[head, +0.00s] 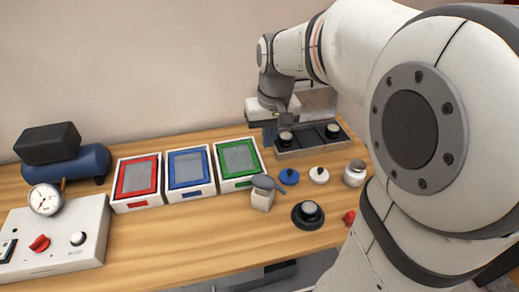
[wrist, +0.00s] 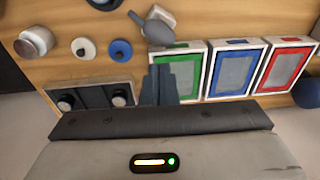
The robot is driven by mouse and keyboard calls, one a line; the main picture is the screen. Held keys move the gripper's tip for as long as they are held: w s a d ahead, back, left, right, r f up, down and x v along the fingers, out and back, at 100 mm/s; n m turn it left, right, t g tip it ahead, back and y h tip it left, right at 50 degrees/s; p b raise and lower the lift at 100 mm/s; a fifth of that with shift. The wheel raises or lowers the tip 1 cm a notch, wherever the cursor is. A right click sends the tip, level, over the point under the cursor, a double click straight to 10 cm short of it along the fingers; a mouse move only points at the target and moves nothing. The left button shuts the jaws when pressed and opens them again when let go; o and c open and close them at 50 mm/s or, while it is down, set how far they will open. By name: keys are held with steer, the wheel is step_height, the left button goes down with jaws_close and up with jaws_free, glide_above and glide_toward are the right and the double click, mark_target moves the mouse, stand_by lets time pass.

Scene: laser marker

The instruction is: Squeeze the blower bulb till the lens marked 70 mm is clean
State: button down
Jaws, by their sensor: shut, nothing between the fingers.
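A grey blower bulb (head: 265,183) with a nozzle rests on a small pale block at mid-table; it also shows at the top of the wrist view (wrist: 157,32). Two round black-and-grey lens-like pieces sit in a dark tray, one at left (head: 286,137) and one at right (head: 333,130). Another such piece (head: 310,209) sits on a black round base nearer the front. No 70 mm marking is readable, nor whether any lens is dusty. My gripper (head: 270,133) is shut and empty, beside the tray's left end and behind the bulb; its fingers (wrist: 164,80) show in the wrist view.
Red (head: 137,179), blue (head: 191,172) and green (head: 238,162) framed trays stand left of the bulb. A blue disc (head: 289,177), white disc (head: 319,175) and jar (head: 354,173) stand right of it. A control box (head: 58,241) and compressor (head: 80,165) fill the far left. The front middle is clear.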

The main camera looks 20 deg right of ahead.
mark_target(262, 178)
steer(key=a+b, duration=0.1)
steer(key=b, duration=0.1)
steer(key=a+r+h+b, duration=0.1)
steer(key=b, duration=0.1)
steer(key=w+a+h+b, duration=0.1)
steer(key=b, duration=0.2)
steer(key=shift+a+r+g, duration=0.15)
steer(key=shift+a+g, duration=0.15)
steer(key=f, duration=0.4)
steer(key=d+f, duration=0.1)
steer(key=f, duration=0.4)
steer(key=d+f, duration=0.1)
steer(key=f, duration=0.4)
steer(key=shift+w, duration=0.25)
steer(key=shift+b, duration=0.35)
steer(key=shift+s+f+b, duration=0.1)
steer(key=shift+f+b, duration=0.45)
steer(key=shift+f, duration=0.35)
steer(key=shift+r, duration=0.1)
